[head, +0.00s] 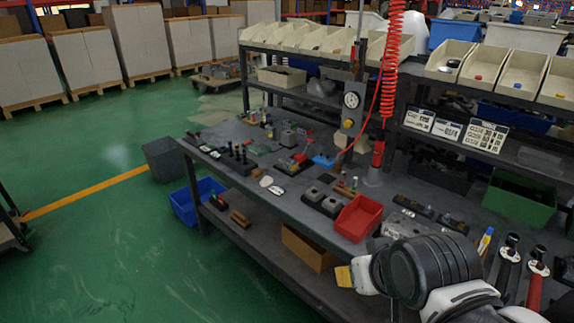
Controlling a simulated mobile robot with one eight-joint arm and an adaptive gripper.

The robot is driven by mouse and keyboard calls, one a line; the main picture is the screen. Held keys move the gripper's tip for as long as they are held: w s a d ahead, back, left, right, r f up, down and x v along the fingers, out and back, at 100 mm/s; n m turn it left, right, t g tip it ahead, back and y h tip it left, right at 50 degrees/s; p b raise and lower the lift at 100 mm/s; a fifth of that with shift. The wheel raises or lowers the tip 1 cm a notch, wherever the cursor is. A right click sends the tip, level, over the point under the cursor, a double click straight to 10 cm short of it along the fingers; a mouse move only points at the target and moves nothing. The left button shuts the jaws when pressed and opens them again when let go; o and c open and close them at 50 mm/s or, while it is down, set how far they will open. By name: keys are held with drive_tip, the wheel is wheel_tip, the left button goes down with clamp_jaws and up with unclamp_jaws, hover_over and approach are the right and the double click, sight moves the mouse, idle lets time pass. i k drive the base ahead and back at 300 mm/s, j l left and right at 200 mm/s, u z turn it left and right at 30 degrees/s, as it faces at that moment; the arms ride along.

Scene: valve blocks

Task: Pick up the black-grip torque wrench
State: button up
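Two long tools stand side by side at the right edge of the bench in the head view. The left one (504,275) has a dark grip and looks like the black-grip torque wrench. The right one (534,292) has a red grip. Both have black upper ends and pale-and-red collars; their lower ends are cut off or hidden. My arm, with a large black joint and white links, fills the lower right, just left of these tools. I cannot make out my gripper's fingers, and nothing visible is held.
The dark bench (235,150) carries small parts, black blocks and a red bin (358,218). A coiled red hose (391,60) hangs over it. A blue-and-yellow item (486,240) stands close left of the tools. A green crate (519,200) sits behind. Open green floor lies left.

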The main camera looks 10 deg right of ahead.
sight(502, 280)
drive_tip(key=z, duration=1.75)
drive_tip(key=i, duration=0.75)
